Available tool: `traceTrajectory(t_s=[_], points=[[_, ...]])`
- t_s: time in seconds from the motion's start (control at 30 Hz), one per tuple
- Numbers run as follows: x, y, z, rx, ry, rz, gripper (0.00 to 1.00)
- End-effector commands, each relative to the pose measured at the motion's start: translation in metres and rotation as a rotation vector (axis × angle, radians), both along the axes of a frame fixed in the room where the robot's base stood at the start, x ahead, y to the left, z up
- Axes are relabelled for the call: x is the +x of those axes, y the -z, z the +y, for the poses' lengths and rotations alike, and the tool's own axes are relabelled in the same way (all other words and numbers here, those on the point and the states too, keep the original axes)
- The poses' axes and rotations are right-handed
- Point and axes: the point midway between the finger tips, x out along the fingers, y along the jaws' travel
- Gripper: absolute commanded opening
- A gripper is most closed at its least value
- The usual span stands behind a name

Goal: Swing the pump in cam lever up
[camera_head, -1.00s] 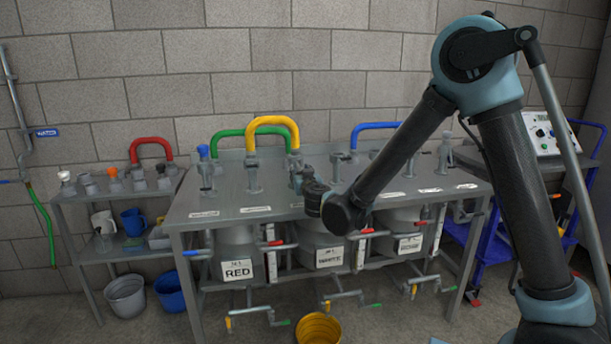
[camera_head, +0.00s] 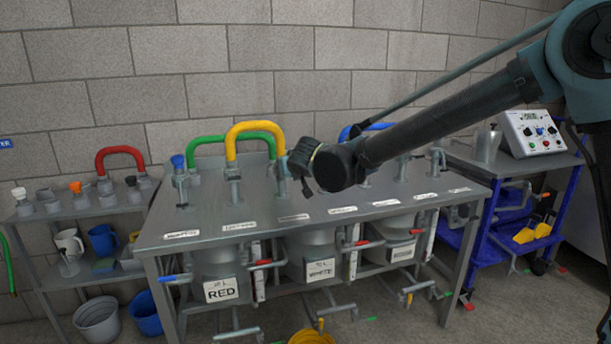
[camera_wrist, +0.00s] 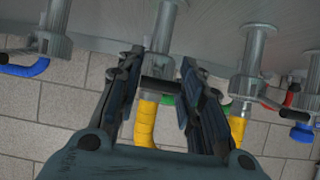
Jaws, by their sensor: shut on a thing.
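My gripper (camera_wrist: 160,78) is shut on a short dark lever (camera_wrist: 160,86), which lies crosswise between its two fingers in the wrist view. The lever is at a grey metal port (camera_wrist: 163,30) where one end of the yellow hose (camera_wrist: 145,122) joins. In the head view my gripper (camera_head: 303,158) is at the right side of this port (camera_head: 281,180), above the steel table (camera_head: 225,205). My gripper hides the lever there. The lever's exact tilt is hard to tell. The label lettering on the tabletop is too small to read.
Similar ports stand on both sides, one with a blue cap (camera_head: 178,161). Green (camera_head: 210,142) and blue hoses (camera_head: 372,128) arch near the wall. A shelf with a red hose (camera_head: 120,153) is at left, a blue cart (camera_head: 478,262) at right. A yellow bucket (camera_head: 311,337) is on the floor.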

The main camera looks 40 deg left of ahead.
Motion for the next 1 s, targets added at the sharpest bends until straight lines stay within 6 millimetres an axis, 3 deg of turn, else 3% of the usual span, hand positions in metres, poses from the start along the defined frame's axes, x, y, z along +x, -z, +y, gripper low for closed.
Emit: traceTrajectory(t_s=[0.77, 0.8, 0.9, 1.0], points=[[-0.0076, -0.0071, 0.0060, -0.071, -0.010, 0.041, 0.00], [-0.0075, -0.0071, 0.0061, -0.071, -0.010, 0.041, 0.39], [-0.0079, -0.0073, 0.0064, -0.070, -0.010, 0.041, 0.61], [-0.0091, -0.0071, 0.0066, -0.070, -0.012, 0.041, 0.61]])
